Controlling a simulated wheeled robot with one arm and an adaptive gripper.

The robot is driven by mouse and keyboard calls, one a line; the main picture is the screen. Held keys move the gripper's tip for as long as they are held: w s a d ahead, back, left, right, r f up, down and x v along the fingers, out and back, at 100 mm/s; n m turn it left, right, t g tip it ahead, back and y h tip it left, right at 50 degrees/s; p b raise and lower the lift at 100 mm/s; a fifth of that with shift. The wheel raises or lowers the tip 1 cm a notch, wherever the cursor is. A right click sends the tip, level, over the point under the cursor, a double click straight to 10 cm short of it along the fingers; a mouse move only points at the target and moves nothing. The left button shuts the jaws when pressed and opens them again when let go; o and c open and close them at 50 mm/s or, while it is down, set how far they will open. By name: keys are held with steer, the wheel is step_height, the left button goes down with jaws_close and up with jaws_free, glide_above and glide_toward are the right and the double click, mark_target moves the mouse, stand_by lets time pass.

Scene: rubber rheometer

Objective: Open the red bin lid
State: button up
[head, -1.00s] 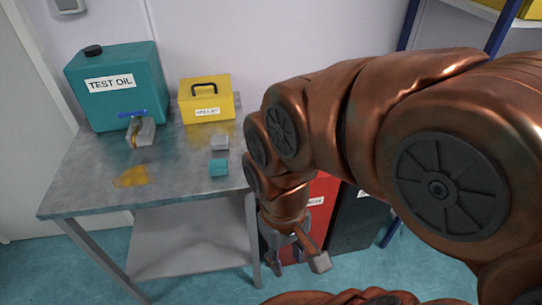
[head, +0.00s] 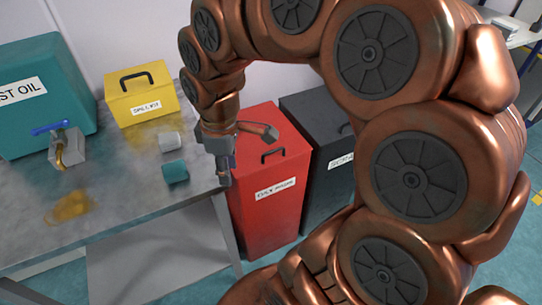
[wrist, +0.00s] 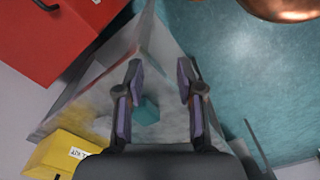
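The red bin (head: 272,205) stands on the floor beside the table's right end, with a white label on its front. Its red lid (head: 287,138) is closed and has a black handle (head: 273,155) near the front edge. My gripper (head: 222,165) is above the table's right edge, at the left of the bin lid and apart from the handle. In the wrist view my gripper (wrist: 160,85) is open, with nothing between its fingers. The red bin (wrist: 60,38) shows there at upper left, with its handle (wrist: 45,4) at the top edge. My gripper hides part of the lid's left side.
A dark bin (head: 318,110) stands right of the red one. The metal table (head: 125,205) carries a teal oil container (head: 50,105), a yellow box (head: 140,97), a teal cube (head: 175,172), a grey-white block (head: 170,141) and a yellow spill (head: 70,207). Floor shows at lower right.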

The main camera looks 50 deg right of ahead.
steer(key=w+d+f+n+t+b, duration=0.1)
steer(key=w+d+f+n+b, duration=0.1)
steer(key=w+d+f, duration=0.3)
steer(key=w+d+f+n+b, duration=0.2)
steer(key=w+d+b, duration=0.1)
steer(key=d, duration=0.4)
steer(key=n+t+b, duration=0.1)
steer(key=n+b, duration=0.2)
glide_toward(271, 151)
steer(key=shift+h, duration=0.4)
steer(key=f, duration=0.2)
steer(key=w+f, duration=0.1)
steer(key=f, duration=0.2)
steer(key=f+p, duration=0.1)
steer(key=f, duration=0.2)
steer(key=shift+w, duration=0.15)
jaws_close()
